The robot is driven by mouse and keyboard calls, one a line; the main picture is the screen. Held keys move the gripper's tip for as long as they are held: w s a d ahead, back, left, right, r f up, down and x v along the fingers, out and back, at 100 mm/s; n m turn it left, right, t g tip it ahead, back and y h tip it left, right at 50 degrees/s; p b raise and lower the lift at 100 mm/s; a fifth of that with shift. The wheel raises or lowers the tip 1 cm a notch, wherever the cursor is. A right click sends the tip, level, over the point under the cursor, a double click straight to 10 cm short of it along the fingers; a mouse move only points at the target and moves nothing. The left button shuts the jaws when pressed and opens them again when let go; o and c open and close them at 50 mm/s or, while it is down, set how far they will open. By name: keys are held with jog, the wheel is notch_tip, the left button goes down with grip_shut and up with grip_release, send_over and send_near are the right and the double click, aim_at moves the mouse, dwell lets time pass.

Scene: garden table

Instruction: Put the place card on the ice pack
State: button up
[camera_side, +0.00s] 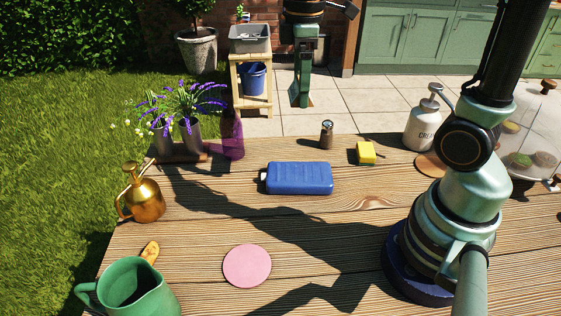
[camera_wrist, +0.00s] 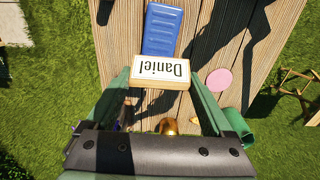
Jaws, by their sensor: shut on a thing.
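The place card (camera_wrist: 161,70), a white card reading "Daniel" on a pale wooden block, is between the fingertips of my gripper (camera_wrist: 160,84) in the wrist view. The blue ice pack (camera_side: 299,178) lies flat on the wooden table in the side view, with nothing on it. It also shows beyond the card in the wrist view, its near end hidden by the card. In the side view my gripper (camera_side: 301,98) hangs above and behind the ice pack in the picture; the card is hard to make out there.
A pepper shaker (camera_side: 327,135) and yellow sponge (camera_side: 366,153) stand behind the ice pack. A brass mister (camera_side: 141,195), green jug (camera_side: 131,287) and pink coaster (camera_side: 247,265) are toward the left and front. Lavender pots (camera_side: 190,139) stand at the table's back left.

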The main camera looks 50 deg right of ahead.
aim_at(311, 101)
notch_tip(311, 101, down, 20)
jog(key=shift+r, duration=0.1)
dwell(0.5)
jog(key=o, duration=1.1)
jog(key=shift+f, duration=0.2)
jog(key=s+r+m+t, duration=0.1)
jog(key=r+m, duration=0.1)
jog(key=r, duration=0.4)
jog(key=s+r+m+t, duration=0.2)
jog(key=r, duration=0.5)
jog(key=s+a+r+m+t, duration=0.1)
jog(key=r+m, duration=0.2)
jog(key=r, duration=0.4)
jog(key=shift+s+a+r+t, duration=0.1)
jog(key=shift+s+r+t, duration=0.1)
jog(key=shift+t, duration=0.1)
jog(key=shift+s+a+r+m+t, duration=0.1)
jog(key=shift+s+r+m+t, duration=0.4)
jog(key=shift+m, duration=0.5)
